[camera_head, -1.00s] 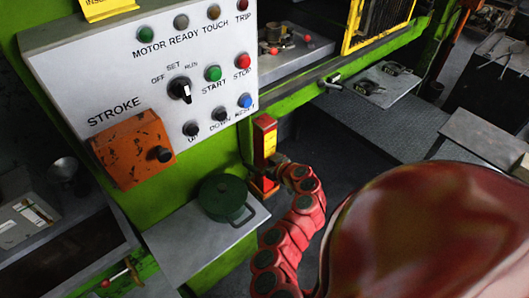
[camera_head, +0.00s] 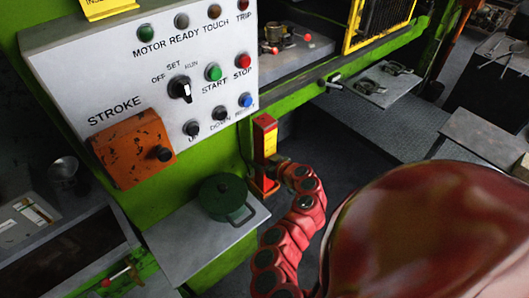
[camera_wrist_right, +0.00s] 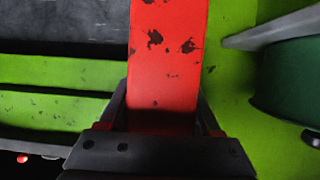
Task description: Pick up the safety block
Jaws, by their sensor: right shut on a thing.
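The safety block is a tall red block with a yellow panel (camera_head: 270,142). It stands upright beside the green press frame, right of the control panel. In the right wrist view it is a scuffed red bar (camera_wrist_right: 168,55) running up between the fingers. My right gripper (camera_head: 278,168) reaches it from the lower right at its lower part. In the right wrist view the dark fingers (camera_wrist_right: 163,115) are shut on it from both sides. Whether the block's bottom touches a support is unclear. My left gripper is not in view.
A white control panel (camera_head: 130,70) with buttons is at upper left. The press bed (camera_head: 290,65) is behind.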

